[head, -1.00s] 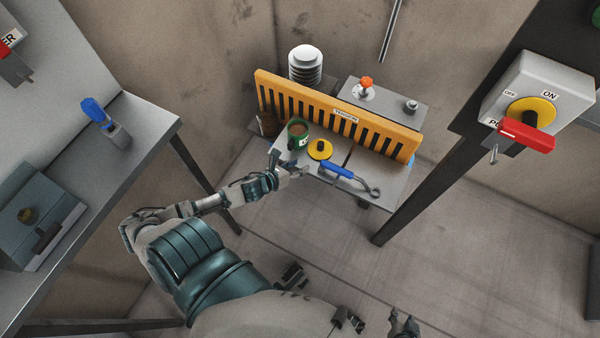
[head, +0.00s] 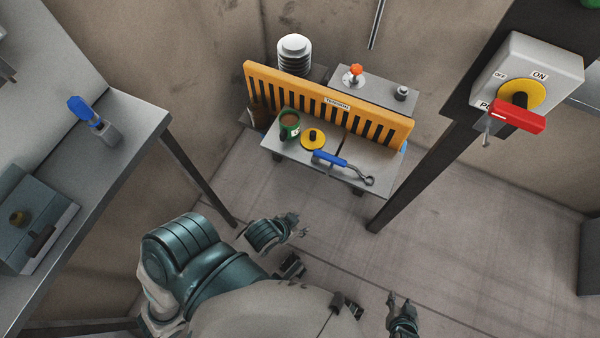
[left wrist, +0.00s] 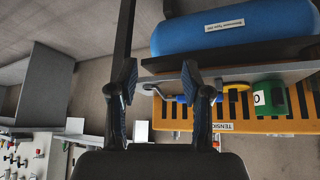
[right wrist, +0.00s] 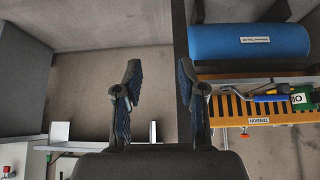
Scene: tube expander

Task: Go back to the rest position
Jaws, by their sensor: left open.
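My left gripper (head: 300,231) is low in front of my body in the head view, apart from the small table. In the left wrist view, its fingers (left wrist: 160,82) are spread with nothing between them. My right gripper (head: 402,302) is at the bottom of the head view, to the right of my left one. In the right wrist view, its fingers (right wrist: 161,82) are apart and empty. The green mug (head: 289,125), the yellow disc with a black knob (head: 312,139) and the blue-handled tool (head: 330,159) rest on the small table (head: 290,153).
An orange slotted barrier (head: 330,105) stands across the small table. A grey workbench (head: 130,130) is at the left. A switch box (head: 545,68) with a red handle is on a dark post at the right. A blue cylinder (right wrist: 250,41) shows in the right wrist view. The floor between is clear.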

